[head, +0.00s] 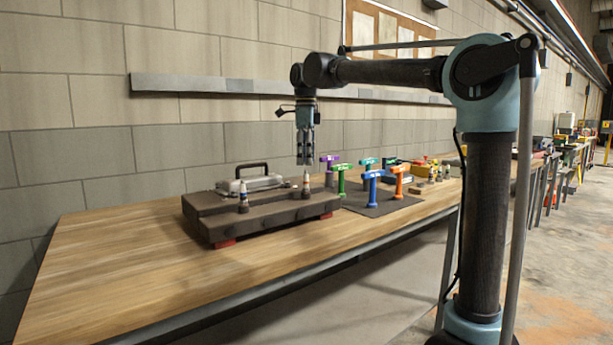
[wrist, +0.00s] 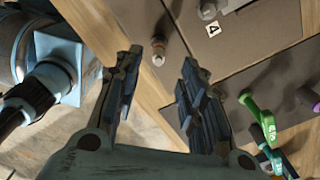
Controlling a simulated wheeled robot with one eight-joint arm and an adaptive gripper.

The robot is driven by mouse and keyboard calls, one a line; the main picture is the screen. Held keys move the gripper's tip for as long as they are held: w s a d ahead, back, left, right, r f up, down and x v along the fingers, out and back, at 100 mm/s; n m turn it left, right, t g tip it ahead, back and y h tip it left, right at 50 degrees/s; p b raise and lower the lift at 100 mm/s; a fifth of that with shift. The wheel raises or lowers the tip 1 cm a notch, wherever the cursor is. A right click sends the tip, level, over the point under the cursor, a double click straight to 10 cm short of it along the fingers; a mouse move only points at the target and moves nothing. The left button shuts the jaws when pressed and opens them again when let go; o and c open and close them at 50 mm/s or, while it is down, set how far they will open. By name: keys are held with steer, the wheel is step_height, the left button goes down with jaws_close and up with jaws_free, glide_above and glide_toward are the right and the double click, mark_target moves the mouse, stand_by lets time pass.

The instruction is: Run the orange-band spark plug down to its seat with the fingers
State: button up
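The spark plug with an orange-looking band (head: 306,184) stands upright at the right end of the dark engine block (head: 275,218). My gripper (head: 305,162) points down just above this plug in the head view. In the wrist view my gripper (wrist: 161,58) has its fingers spread apart with nothing clasped. A plug (wrist: 158,52) shows between the fingertips there, seemingly the same one, beyond them and apart from both. How deep it sits in its hole cannot be told. A second plug (head: 243,197) stands upright at the block's left front; its band colour is unclear.
Coloured T-handle tools, including a blue one (head: 373,187) and an orange one (head: 398,182), stand on a dark mat (head: 380,208) to the right. The wooden bench (head: 110,255) is clear at left.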

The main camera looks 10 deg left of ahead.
mark_target(306, 173)
steer(key=shift+f, duration=3)
steer(key=shift+c, duration=0.2)
jaws_close()
steer(key=m, duration=0.4)
jaws_free()
